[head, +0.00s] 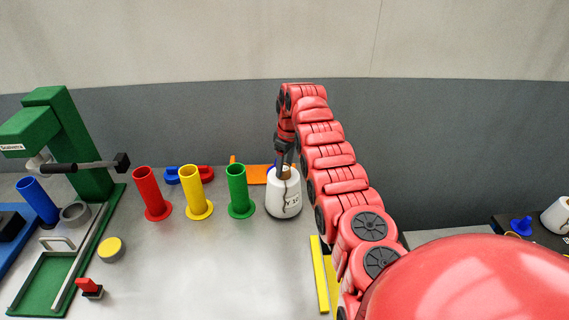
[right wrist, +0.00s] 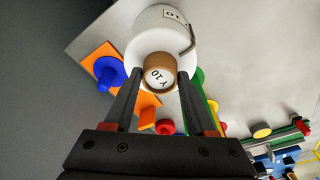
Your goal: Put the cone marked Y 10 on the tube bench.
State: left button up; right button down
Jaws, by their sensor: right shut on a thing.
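The white cone marked Y 10 (head: 281,204) is upright over the grey tube bench (head: 215,265), just right of the green tube. I cannot tell whether its base touches the bench. In the right wrist view its brown tube tip (right wrist: 160,75) shows the Y 10 mark. My right gripper (head: 285,162) is at the top of the cone, its fingers on either side of the brown tip and shut on it. My left gripper is not in view.
Red (head: 150,192), yellow (head: 194,190) and green (head: 239,190) tubes stand left of the cone. An orange plate (head: 256,176) lies behind it. A green press (head: 66,140) stands at far left. Another white cone (head: 558,216) is at far right. The bench front is clear.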

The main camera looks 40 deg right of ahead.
jog(key=shift+f, duration=0.35)
dwell(0.4)
jog(key=shift+c, duration=0.7)
grip_release()
jog(key=shift+r+b, duration=0.15)
jog(key=shift+b, duration=0.2)
jog(key=shift+r, duration=0.35)
jog(key=r, duration=0.2)
jog(key=r+b, duration=0.1)
jog(key=r, duration=0.2)
jog(key=s+r+b, duration=0.1)
jog(key=r, duration=0.2)
jog(key=shift+d, duration=0.15)
notch_tip(320, 180, up, 8)
jog(key=p, duration=0.5)
jog(key=shift+s+d+r, duration=0.15)
jog(key=shift+s+d, duration=0.1)
jog(key=shift+s, duration=0.2)
